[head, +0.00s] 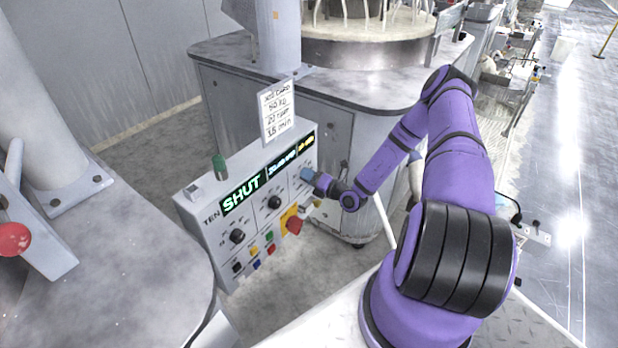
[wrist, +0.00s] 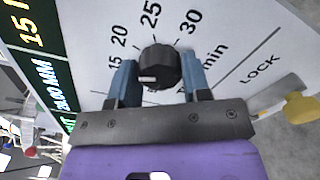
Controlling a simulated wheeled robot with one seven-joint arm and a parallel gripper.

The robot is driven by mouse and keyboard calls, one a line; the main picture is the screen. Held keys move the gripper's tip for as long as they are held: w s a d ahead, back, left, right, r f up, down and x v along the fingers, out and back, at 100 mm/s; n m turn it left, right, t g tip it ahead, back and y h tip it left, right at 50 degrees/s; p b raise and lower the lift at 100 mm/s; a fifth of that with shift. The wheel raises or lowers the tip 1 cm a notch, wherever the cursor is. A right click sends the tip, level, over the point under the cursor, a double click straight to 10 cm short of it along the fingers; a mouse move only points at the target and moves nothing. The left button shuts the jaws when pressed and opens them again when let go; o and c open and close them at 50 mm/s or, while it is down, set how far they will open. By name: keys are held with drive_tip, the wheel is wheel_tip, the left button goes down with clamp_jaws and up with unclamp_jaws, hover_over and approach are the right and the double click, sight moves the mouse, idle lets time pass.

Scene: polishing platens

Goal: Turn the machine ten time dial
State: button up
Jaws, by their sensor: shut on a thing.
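The machine ten panel (head: 222,209) is a grey control box marked TEN, with a green SHUT display (head: 241,194). In the wrist view the time dial (wrist: 160,66) is a black knob with a white mark at its left side. Printed numbers 15, 20, 25 and 30 curve around it, with "min" to the right. My gripper (wrist: 157,76) has its blue fingers on both sides of the dial and is shut on it. In the head view my gripper (head: 308,174) is at the panel's right dial, which it hides.
Two other black dials (head: 237,236) (head: 274,202), a red stop knob on a yellow plate (head: 293,222) and small coloured buttons are on the panel. A written card (head: 276,110) stands on top. A yellow part beside LOCK (wrist: 301,108) is close to my gripper.

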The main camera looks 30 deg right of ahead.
drive_tip(key=shift+s+f, duration=0.1)
drive_tip(key=o, duration=0.9)
drive_tip(key=v, duration=1)
drive_tip(key=shift+s+d, duration=0.15)
drive_tip(key=shift+s, duration=0.2)
